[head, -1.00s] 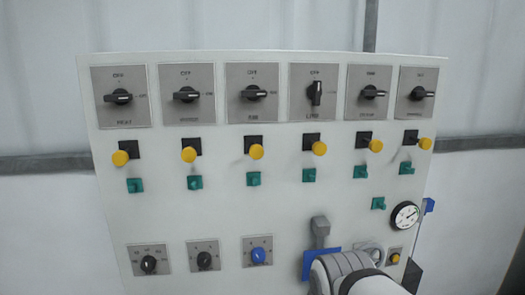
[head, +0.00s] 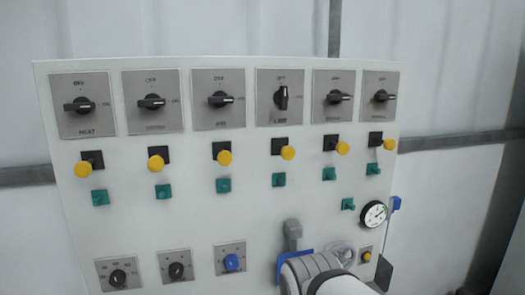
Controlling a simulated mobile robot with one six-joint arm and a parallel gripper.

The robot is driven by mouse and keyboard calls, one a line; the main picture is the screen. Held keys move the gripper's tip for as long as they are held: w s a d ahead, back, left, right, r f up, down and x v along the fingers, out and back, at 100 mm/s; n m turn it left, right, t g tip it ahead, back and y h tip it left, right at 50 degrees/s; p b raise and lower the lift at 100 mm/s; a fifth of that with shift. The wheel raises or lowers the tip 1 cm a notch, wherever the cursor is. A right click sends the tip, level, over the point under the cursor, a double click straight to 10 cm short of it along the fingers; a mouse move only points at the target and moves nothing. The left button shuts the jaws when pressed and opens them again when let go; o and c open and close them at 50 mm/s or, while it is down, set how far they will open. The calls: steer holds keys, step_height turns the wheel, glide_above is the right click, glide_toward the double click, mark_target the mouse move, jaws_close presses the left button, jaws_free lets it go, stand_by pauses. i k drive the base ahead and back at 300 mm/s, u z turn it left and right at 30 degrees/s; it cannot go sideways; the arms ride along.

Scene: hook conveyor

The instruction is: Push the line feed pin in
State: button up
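The panel's fourth column is headed by the rotary switch (head: 283,96) whose plate seems to read LINE. Its black handle stands upright, while the other top switches lie sideways. Below it a yellow-headed pin (head: 288,152) stands out from a black square plate (head: 279,146). Under that is a small green fitting (head: 278,180). I cannot tell how far the pin protrudes, and its own label is not readable. My white and grey arm enters at the lower right, in front of the panel, below this column. My gripper's fingers are not visible.
The white panel (head: 150,222) carries several similar yellow pins and green fittings. Low down are three small knobs, one blue (head: 231,262), and a grey handle (head: 292,235) by a blue plate (head: 286,258). A round gauge (head: 374,215) sits at right.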

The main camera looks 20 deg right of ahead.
mark_target(288, 153)
steer(key=z, duration=0.15)
steer(key=k, duration=0.5)
steer(key=u, duration=1.7)
steer(key=k, duration=0.55)
steer(key=z, duration=1.5)
steer(key=i, duration=1)
steer(key=z, duration=0.05)
